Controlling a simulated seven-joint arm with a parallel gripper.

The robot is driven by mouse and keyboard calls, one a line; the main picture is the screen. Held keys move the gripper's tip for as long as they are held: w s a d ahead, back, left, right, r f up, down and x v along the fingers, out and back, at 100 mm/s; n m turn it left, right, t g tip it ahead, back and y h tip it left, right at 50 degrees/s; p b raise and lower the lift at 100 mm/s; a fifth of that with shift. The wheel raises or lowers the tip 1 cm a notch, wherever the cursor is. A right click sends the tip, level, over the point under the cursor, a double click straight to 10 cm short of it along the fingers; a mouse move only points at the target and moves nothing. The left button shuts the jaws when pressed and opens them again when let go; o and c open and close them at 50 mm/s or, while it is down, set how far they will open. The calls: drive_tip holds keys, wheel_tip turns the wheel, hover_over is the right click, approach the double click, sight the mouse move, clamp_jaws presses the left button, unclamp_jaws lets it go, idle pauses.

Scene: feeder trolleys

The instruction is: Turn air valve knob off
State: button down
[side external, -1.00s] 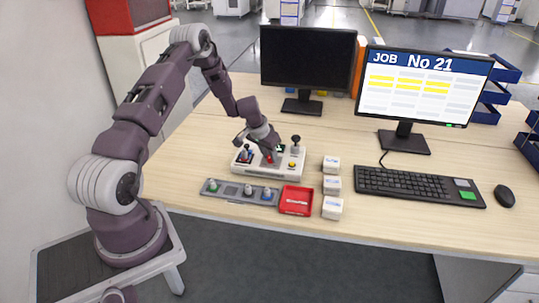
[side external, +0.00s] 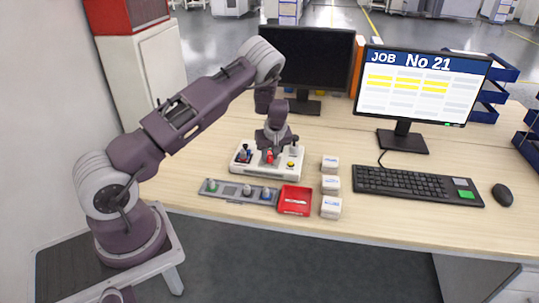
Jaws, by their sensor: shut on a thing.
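A white control box (side external: 262,173) stands on the desk, with small controls on its top. A red knob (side external: 269,158) is at the middle of the box, directly under my gripper (side external: 270,151). My gripper points down and is shut on the red knob; the fingers are small and partly hidden here. A yellow button (side external: 291,164) is at the right of the box. Dark, blue and red controls (side external: 243,154) stand at its left. A black-topped stick at the right rear is partly hidden by my gripper. I cannot read any knob label or its angle.
A grey strip (side external: 230,191) with several small knobs and a red tray (side external: 295,200) lie in front of the box. Several white blocks (side external: 331,184) stand to the right. A keyboard (side external: 418,185), monitors (side external: 425,85) and a mouse (side external: 502,195) are farther right.

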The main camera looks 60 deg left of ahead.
sight(275, 167)
drive_tip(key=shift+w+n+g, duration=0.15)
drive_tip(key=shift+n+g, duration=0.45)
drive_tip(key=shift+n, duration=1.3)
drive_tip(key=shift+d, duration=0.1)
drive_tip(key=c, duration=1.2)
unclamp_jaws()
drive_tip(key=shift+o, duration=0.2)
drive_tip(key=shift+r, duration=0.1)
drive_tip(key=v, duration=0.6)
drive_tip(key=shift+d+r, duration=0.2)
drive_tip(key=shift+r, duration=0.15)
